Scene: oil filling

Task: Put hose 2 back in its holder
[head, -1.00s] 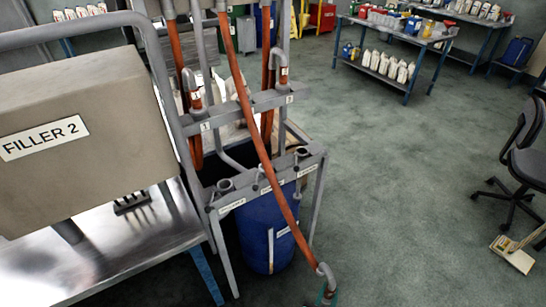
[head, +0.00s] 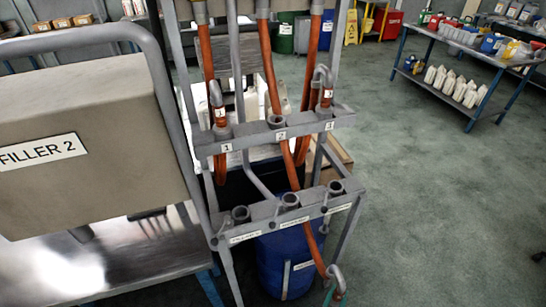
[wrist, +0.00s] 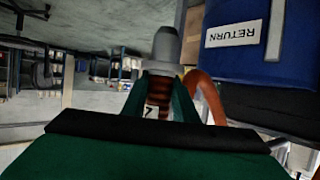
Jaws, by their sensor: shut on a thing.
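Hose 2 (head: 269,75) is the orange middle hose. It hangs from above, passes the rack and runs down to a grey bent nozzle (head: 336,275) at the bottom of the head view. My gripper (head: 333,297) is shut on that nozzle end, low and right of the rack. In the wrist view, my green fingers (wrist: 160,98) clamp the banded, labelled part, with the grey tip (wrist: 166,45) beyond them. The label is only partly readable there. Holder 2 (head: 279,122), marked "2" on the upper bar, has no nozzle in it.
Hose 1's nozzle (head: 217,100) and hose 3's nozzle (head: 325,88) sit in the upper bar. A lower bar (head: 262,213) carries open sockets above a blue drum (head: 284,262). The Filler 2 box (head: 75,130) stands left.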

